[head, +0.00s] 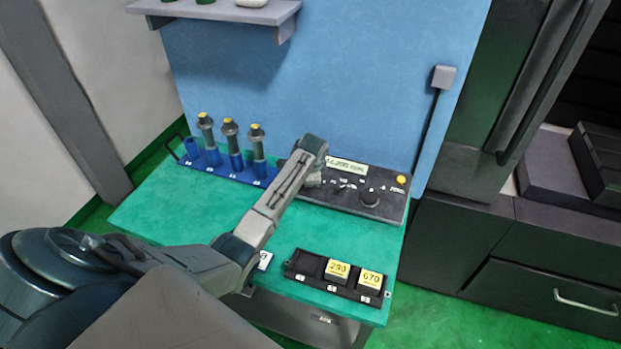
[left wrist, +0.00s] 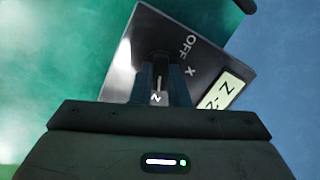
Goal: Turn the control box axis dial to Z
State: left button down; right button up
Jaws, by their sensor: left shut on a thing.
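The dark control box (head: 396,212) sits at the back right of the green table, with a pale display on its upper part. My left gripper (head: 313,178) reaches over the box's left end and hides the axis dial there. In the left wrist view my left gripper (left wrist: 161,82) is shut on the dark axis dial (left wrist: 160,62). A white Z shows between the fingers, with a thin light line just above it in line with the letter. The OFF and X labels are on the box face (left wrist: 165,28) beside the dial. My right gripper is not in view.
A larger black knob (head: 370,197) and a yellow button (head: 401,179) are on the box's right. A blue rack (head: 240,174) with several tool holders stands to the left. A black tray (head: 309,284) with two yellow-labelled blocks lies in front. The table between is mostly clear.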

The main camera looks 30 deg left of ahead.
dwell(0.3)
pick_arm(q)
jog(key=c, duration=1.4)
grip_release()
jog(key=shift+r, duration=0.1)
jog(key=b+v, duration=0.3)
jog(key=v, duration=0.7)
jog(key=shift+d+r, duration=0.15)
jog(key=shift+r, duration=0.15)
jog(key=shift+s+f, duration=0.1)
jog(key=shift+s, duration=0.05)
